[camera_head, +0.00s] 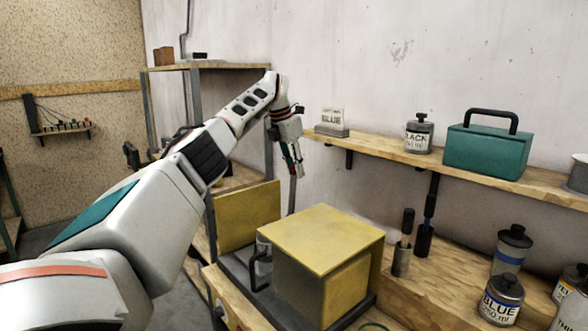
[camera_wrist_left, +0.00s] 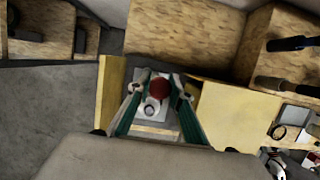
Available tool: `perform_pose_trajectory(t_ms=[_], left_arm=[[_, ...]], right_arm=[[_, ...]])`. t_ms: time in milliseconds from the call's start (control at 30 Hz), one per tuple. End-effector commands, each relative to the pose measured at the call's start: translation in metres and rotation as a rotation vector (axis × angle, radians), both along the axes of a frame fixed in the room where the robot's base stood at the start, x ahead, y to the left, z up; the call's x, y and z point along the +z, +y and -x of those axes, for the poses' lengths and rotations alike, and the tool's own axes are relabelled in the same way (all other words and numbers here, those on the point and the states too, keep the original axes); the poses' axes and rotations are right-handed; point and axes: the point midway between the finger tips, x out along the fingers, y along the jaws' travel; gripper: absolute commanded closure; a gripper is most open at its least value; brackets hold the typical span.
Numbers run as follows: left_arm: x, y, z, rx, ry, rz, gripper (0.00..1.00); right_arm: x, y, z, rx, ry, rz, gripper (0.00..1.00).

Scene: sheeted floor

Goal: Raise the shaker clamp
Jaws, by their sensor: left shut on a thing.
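The shaker is a yellow box (camera_head: 325,240) on a dark base on the wooden bench, with a yellow panel (camera_head: 248,217) standing to its left. The box also shows in the left wrist view (camera_wrist_left: 240,120). A grey upright rod (camera_head: 292,195), which looks like part of the clamp, rises behind the box. My left gripper (camera_head: 291,160) is above the rod, pointing down. In the left wrist view its green fingers (camera_wrist_left: 159,90) are on either side of a red knob (camera_wrist_left: 160,87), shut on it. A grey plate lies below the knob. My right gripper is not in view.
A wall shelf (camera_head: 475,172) to the right holds a teal toolbox (camera_head: 488,150) and a black-paint can (camera_head: 418,136). Several cans, including a blue one (camera_head: 501,298), stand on the bench at right. A brush holder (camera_head: 401,260) stands beside the box.

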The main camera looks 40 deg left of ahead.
Motion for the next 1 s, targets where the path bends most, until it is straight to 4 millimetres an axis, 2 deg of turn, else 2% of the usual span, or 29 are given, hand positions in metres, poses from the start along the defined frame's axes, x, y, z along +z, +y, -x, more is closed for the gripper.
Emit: perform_pose_trajectory(t_ms=[533,567,600,1000], left_arm=[[-0.001,-0.0007,-0.0012,-0.001,0.009,-0.003,1.0],[-0.001,-0.0007,-0.0012,-0.001,0.009,-0.003,0.74],[-0.001,-0.0008,-0.0012,-0.002,0.009,-0.002,0.64],[0.0028,-0.0003,-0.0004,-0.001,0.007,-0.002,0.63]], right_arm=[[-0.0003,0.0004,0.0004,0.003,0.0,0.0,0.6],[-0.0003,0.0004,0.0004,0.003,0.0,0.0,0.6],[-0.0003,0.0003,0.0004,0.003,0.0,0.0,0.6],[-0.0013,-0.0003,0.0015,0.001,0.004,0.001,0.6]])
